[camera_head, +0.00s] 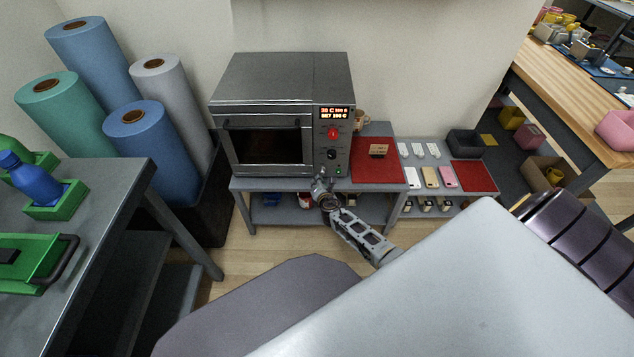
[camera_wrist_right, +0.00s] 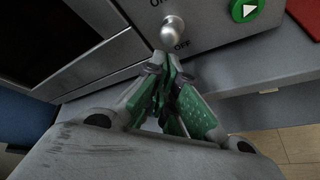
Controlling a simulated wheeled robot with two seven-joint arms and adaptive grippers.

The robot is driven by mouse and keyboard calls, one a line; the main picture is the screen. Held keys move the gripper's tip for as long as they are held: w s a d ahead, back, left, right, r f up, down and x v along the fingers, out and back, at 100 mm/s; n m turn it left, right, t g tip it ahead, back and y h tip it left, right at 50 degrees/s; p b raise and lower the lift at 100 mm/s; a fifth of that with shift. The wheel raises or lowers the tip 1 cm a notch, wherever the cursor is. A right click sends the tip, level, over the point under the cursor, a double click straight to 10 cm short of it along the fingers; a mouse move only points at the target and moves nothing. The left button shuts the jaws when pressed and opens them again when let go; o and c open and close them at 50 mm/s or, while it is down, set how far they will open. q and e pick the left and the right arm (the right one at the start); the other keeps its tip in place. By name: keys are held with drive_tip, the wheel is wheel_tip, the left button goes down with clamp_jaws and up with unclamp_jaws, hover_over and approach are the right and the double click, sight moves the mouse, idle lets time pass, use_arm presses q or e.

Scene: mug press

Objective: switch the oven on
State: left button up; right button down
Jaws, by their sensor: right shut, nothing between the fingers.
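The grey metal oven (camera_head: 270,85) stands on a low grey table with its dark glass door (camera_head: 265,147) shut. Its display (camera_head: 335,112) is lit with orange characters. Below it are a red knob (camera_head: 333,133) and a black knob (camera_head: 331,154). In the right wrist view, a silver switch lever (camera_wrist_right: 174,30) sits between the ON and OFF markings; its exact setting is unclear. A green button (camera_wrist_right: 245,9) with a white triangle is to its right. My right gripper (camera_head: 319,184) is shut and empty, its green-padded fingertips (camera_wrist_right: 172,62) just below the lever. My left gripper is not in view.
A red mat (camera_head: 378,173) with a small box (camera_head: 379,151) lies right of the oven. A grey shelf with phone-like slabs (camera_head: 430,177) is further right. Fabric rolls (camera_head: 140,135) stand left of the oven. The table edge runs just under the gripper.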

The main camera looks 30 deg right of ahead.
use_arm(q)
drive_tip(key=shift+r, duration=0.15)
use_arm(e)
drive_tip(key=shift+r, duration=0.2)
use_arm(q)
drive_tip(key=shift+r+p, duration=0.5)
drive_tip(key=shift+p, duration=0.05)
use_arm(e)
drive_tip(key=shift+r, duration=0.5)
drive_tip(key=shift+w+d+r, duration=0.1)
drive_tip(key=shift+r, duration=0.05)
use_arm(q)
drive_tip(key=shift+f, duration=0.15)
